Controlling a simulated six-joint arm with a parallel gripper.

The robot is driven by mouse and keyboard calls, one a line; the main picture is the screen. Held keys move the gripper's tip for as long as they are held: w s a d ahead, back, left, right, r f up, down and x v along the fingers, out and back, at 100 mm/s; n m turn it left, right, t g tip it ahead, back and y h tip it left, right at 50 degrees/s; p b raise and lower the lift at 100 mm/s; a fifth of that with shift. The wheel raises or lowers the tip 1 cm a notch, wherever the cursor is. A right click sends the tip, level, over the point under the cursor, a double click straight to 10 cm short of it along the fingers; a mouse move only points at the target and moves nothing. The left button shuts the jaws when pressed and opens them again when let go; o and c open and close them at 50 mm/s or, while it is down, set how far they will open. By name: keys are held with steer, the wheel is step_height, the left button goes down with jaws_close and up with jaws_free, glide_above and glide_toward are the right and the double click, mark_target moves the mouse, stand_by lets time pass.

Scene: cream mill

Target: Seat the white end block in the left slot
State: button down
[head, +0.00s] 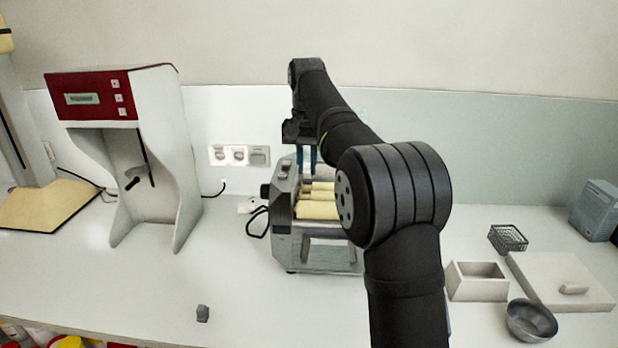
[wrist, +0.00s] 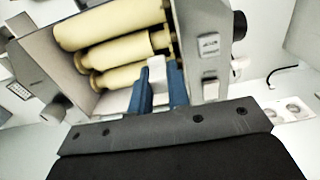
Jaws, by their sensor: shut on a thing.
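The mill (head: 330,258) stands on the bench with several cream rollers (head: 318,210) lying across it. My gripper (head: 307,158) has blue fingers and points down over the mill's left end in the head view. In the wrist view, the gripper (wrist: 160,80) is shut on the small white end block (wrist: 157,67). The block is beside the roller ends, close to the mill's side wall (wrist: 208,50) with the buttons. The fingers hide part of the block. The slot is not clearly visible, and I cannot tell whether the block touches it.
A red-and-white instrument (head: 165,150) stands left of the mill. A small grey piece (head: 203,313) lies on the front bench. On the right are an open box (head: 477,288), a wire basket (head: 508,238), a bowl (head: 531,320) and a flat slab (head: 560,275).

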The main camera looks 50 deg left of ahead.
mark_target(306, 176)
steer(key=shift+w+a, duration=0.5)
steer(key=shift+a, duration=0.1)
steer(key=shift+f, duration=1.55)
steer(key=shift+f, duration=0.75)
stand_by(1.3)
steer(key=c, duration=1.3)
jaws_free()
steer(key=shift+s, duration=0.15)
steer(key=shift+r, duration=0.1)
